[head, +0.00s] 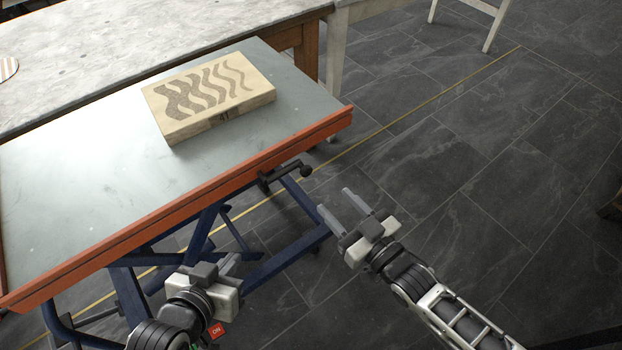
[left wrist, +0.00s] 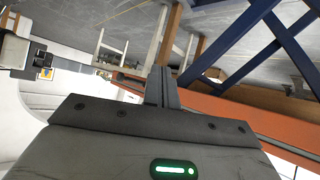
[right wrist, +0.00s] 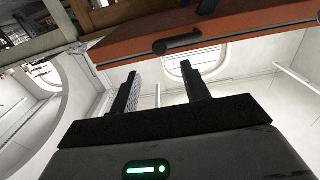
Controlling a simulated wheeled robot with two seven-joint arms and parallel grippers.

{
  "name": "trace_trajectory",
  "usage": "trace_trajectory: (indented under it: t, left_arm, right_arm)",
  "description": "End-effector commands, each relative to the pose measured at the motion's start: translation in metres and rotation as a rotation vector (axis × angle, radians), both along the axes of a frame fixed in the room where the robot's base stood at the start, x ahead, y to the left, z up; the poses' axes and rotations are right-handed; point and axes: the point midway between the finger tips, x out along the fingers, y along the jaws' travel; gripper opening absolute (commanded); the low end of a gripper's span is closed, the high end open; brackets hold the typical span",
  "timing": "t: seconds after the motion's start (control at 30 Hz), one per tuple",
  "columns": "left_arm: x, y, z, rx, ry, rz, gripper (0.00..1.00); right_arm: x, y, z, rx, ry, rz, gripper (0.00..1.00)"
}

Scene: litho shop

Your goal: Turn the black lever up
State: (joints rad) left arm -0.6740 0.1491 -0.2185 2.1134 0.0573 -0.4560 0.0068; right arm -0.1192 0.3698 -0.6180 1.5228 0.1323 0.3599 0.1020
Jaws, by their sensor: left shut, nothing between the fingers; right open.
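The black lever (head: 285,174) sits at the orange front edge of the tilting table, near its right corner. Its dark round handle (right wrist: 178,43) also shows in the right wrist view, close to the orange edge and above my fingers in the picture. My right gripper (head: 340,205) is open and empty, to the right of and below the lever in the head view, apart from it. Its spread fingers (right wrist: 162,82) show in the right wrist view. My left gripper (head: 229,264) is shut and empty, below the table edge and left of the lever. Its closed fingers show in the left wrist view (left wrist: 162,88).
A stone-topped bench (head: 110,45) is behind.

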Motion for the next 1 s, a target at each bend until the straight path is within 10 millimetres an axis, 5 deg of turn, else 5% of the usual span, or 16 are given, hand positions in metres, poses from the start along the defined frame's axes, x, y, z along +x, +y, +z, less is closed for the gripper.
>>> trace_trajectory:
  t: [0.4, 0.87, 1.0]
  left_arm:
    - [0.002, -0.006, -0.017, -0.066, -0.020, 0.017, 0.00]
    - [0.001, -0.006, -0.014, -0.078, -0.027, 0.020, 0.00]
    - [0.001, -0.006, -0.014, -0.077, -0.028, 0.020, 0.00]
  right_arm:
    - [0.066, 0.048, -0.003, 0.001, -0.002, 0.000, 0.47]
    - [0.077, 0.056, 0.000, 0.000, 0.002, -0.001, 0.47]
    - [0.077, 0.056, 0.000, -0.001, 0.002, -0.001, 0.16]
